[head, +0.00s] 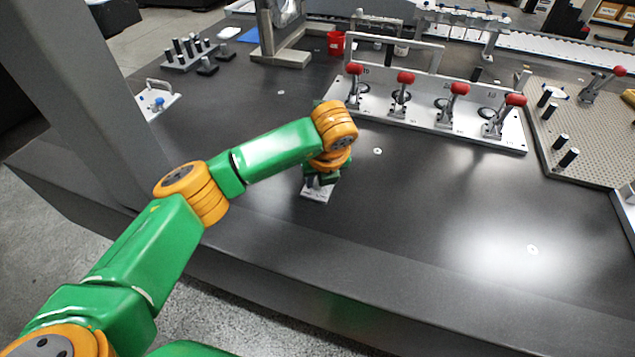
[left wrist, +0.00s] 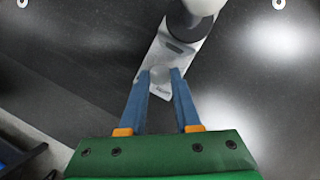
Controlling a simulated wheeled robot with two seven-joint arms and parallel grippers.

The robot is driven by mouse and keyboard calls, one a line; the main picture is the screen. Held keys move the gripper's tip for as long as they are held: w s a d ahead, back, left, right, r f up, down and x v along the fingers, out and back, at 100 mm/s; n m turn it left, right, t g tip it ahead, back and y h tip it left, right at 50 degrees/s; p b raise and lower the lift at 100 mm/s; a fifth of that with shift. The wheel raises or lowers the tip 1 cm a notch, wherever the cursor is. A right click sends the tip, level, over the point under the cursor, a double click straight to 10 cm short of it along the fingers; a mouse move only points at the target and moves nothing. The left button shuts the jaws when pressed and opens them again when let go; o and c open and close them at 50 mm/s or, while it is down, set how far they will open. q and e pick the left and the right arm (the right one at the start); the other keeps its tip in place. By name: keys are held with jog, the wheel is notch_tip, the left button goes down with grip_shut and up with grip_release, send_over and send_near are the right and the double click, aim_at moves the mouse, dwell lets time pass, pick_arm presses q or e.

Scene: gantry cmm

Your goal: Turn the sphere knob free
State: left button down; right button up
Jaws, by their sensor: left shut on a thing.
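My left gripper (left wrist: 160,76) points down with its two blue fingers shut on a small round grey knob (left wrist: 160,71), which I take as the sphere knob. The knob sits on the near end of a narrow light metal base plate (left wrist: 149,60) lying on the dark table. A pale sphere (left wrist: 204,4) on a dark post rises from the plate's far part, partly cut off by the top edge. In the head view the plate's near end (head: 317,194) shows below my left gripper (head: 319,182), while my wrist hides the knob and sphere. My right gripper is not in view.
A plate of red-knobbed toggle clamps (head: 470,132) stands behind and to the right. A perforated board (head: 580,130) lies farther right. A pin rack (head: 190,55) and a small plate with a handle (head: 157,100) are at the back left. The front right table is clear.

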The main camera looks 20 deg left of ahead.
pick_arm(q)
jog(key=n+g+y+b, duration=0.1)
jog(key=n, duration=0.2)
jog(key=shift+w+d+n, duration=0.1)
jog(key=shift+d+n, duration=0.05)
jog(key=shift+n, duration=0.25)
jog(key=shift+w+n+g+y, duration=0.1)
jog(key=shift+n+g+y, duration=0.45)
jog(key=shift+n, duration=1.35)
jog(key=shift+n+g+b, duration=0.25)
jog(key=shift+n+b, duration=0.05)
jog(key=c, duration=0.9)
grip_release()
jog(key=shift+d+r, duration=0.1)
jog(key=v, duration=0.6)
jog(key=shift+r, duration=0.45)
